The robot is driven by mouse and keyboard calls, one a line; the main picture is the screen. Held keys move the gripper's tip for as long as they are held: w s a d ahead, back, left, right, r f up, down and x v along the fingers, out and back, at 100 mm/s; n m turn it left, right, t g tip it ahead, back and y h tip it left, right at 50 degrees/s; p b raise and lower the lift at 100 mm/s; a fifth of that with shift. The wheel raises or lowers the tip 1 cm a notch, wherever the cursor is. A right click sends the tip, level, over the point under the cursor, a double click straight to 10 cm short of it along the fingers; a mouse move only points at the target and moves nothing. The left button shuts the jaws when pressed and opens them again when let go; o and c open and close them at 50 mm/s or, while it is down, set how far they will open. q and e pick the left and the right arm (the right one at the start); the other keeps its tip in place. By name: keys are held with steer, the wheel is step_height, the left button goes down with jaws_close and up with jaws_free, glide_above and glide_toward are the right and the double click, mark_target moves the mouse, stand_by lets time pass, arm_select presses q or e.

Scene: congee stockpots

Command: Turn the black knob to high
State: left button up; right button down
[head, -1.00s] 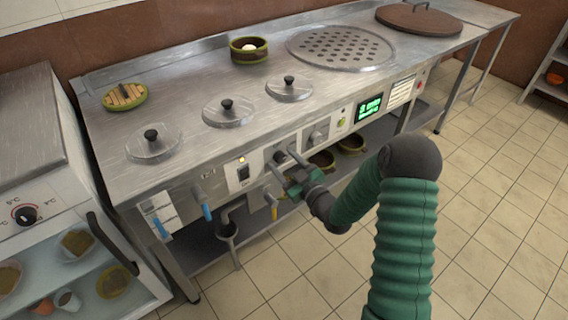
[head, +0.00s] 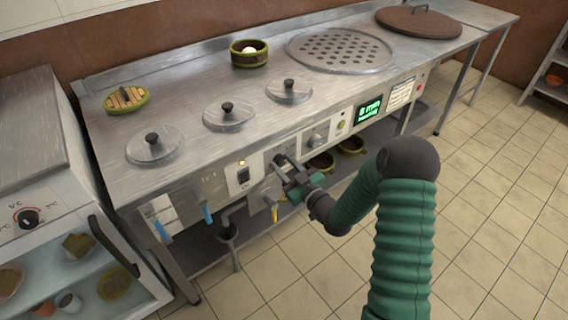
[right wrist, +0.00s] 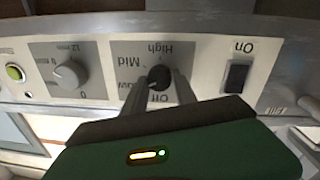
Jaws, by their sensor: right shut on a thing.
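The black knob (right wrist: 158,78) is on the pale front panel of the stove, on a grey plate (right wrist: 186,51) marked Off, Low, Mid and High. In the right wrist view the panel is upside down. My right gripper (right wrist: 160,88) has one finger on each side of the knob and is shut on it. The fingers hide part of the knob, and I cannot tell which mark it points to. In the head view my right gripper (head: 281,166) is at the front panel and mostly covers the knob. My left gripper is not in view.
A black On switch (right wrist: 236,77) and a grey timer knob (right wrist: 70,75) flank the black knob. A green display (head: 369,110) is farther right on the panel. Blue-handled taps (head: 207,214) and a yellow-handled tap (head: 274,212) stick out below. The floor in front is clear.

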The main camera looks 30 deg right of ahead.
steer(key=m+p, duration=0.2)
steer(key=m, duration=0.1)
steer(key=shift+d+r+p, duration=0.1)
steer(key=shift+r+p, duration=0.15)
steer(key=shift+p, duration=0.15)
steer(key=m+p, duration=0.3)
steer(key=shift+m, duration=0.3)
steer(key=m+p, duration=0.2)
steer(key=m, duration=0.1)
steer(key=shift+d+m+g+p, duration=0.15)
steer(key=shift+m+g+p, duration=0.15)
steer(key=shift+p, duration=0.05)
steer(key=m+p, duration=0.1)
steer(key=m, duration=0.1)
steer(key=shift+m+y+p, duration=0.3)
steer(key=shift+p, duration=0.05)
steer(key=m+p, duration=0.2)
steer(key=m, duration=0.2)
steer(key=shift+d+f, duration=0.15)
steer(key=m+p, duration=0.1)
steer(key=m, duration=0.2)
steer(key=shift+f+y, duration=0.1)
steer(key=shift+y, duration=0.2)
steer(key=shift+f+m, duration=0.1)
steer(key=shift+m, duration=1)
